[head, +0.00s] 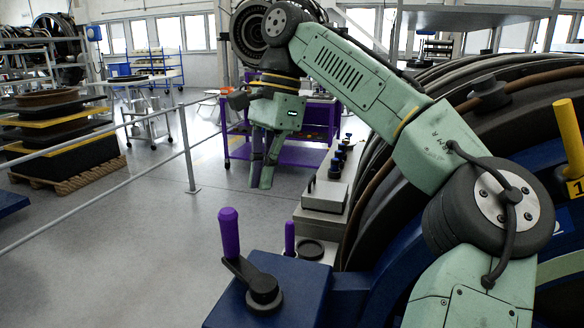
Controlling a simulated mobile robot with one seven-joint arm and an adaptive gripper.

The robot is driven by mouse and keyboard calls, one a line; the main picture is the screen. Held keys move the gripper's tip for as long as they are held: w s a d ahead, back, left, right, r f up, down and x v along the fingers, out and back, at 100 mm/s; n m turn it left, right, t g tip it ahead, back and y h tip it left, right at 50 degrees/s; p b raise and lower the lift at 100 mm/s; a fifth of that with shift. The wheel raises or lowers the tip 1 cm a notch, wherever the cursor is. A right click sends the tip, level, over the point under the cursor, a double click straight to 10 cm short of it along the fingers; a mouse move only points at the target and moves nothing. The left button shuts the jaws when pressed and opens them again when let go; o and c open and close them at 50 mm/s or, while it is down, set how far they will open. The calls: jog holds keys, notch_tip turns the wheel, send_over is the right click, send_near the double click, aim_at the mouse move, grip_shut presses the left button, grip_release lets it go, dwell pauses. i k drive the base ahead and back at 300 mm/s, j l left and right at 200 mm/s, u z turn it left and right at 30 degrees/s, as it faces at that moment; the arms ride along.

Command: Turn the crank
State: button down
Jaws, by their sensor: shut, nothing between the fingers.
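The crank (243,271) sits on top of a blue housing (300,285) in the lower middle of the head view. It has a dark arm, a round dark hub and an upright purple handle (229,233) at its left end. My gripper (261,186) points down, with its fingers shut and empty. In the picture it is above and to the right of the purple handle, apart from it. How far behind the crank it is, I cannot tell exactly.
A second purple handle (290,237) stands behind the crank. A grey block (325,195) and several dark knobs line the large engine casing (380,190). A yellow bar (569,135) is at right.

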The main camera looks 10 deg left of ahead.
aim_at(264, 287)
jog(key=k, duration=1)
